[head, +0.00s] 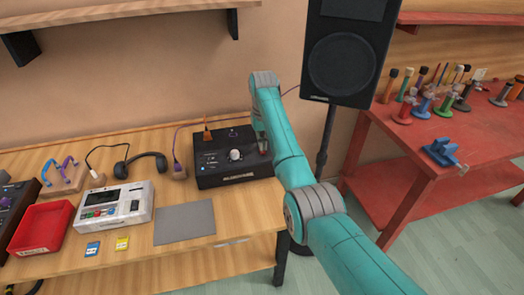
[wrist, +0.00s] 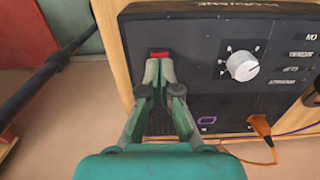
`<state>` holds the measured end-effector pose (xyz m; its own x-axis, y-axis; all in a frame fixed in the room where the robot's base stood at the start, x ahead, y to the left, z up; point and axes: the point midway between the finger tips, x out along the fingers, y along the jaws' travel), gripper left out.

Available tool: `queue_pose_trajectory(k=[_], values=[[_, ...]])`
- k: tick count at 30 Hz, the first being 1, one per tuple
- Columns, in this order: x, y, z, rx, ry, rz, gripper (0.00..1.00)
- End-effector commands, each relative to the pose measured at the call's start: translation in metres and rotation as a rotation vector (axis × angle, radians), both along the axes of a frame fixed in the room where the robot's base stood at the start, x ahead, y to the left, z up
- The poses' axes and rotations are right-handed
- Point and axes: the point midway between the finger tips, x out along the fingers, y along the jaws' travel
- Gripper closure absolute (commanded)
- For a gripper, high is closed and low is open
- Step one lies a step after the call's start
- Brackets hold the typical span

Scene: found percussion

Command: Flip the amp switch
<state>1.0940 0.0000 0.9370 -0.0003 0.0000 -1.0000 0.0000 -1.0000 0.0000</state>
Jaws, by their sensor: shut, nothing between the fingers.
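The amp (head: 222,170) is a black box on the wooden table, with a white knob (head: 236,155) on its top panel. In the wrist view the amp (wrist: 200,30) fills the upper middle, and its knob (wrist: 242,66) is to the right. A red switch (wrist: 159,54) shows just beyond my fingertips. My gripper (wrist: 158,68) is shut and empty, with its tips at or very near the switch; I cannot tell whether they touch. In the head view my gripper (head: 260,140) is at the amp's right side, partly hidden by my arm, and the switch is hidden.
An orange plug (wrist: 262,128) and a purple cable join the amp. A white device (head: 113,205), red tray (head: 40,228), grey mat (head: 185,222) and headphones (head: 140,163) lie left. A speaker (head: 343,60) on a stand and a red table (head: 420,135) are right.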

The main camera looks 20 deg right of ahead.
Motion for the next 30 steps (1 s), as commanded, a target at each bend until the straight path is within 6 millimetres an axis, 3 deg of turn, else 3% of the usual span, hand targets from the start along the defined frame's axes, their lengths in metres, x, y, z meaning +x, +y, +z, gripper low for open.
queue_pose_trajectory(k=[30], values=[[0.0,0.0,-0.013,0.0,0.0,0.0,1.0]])
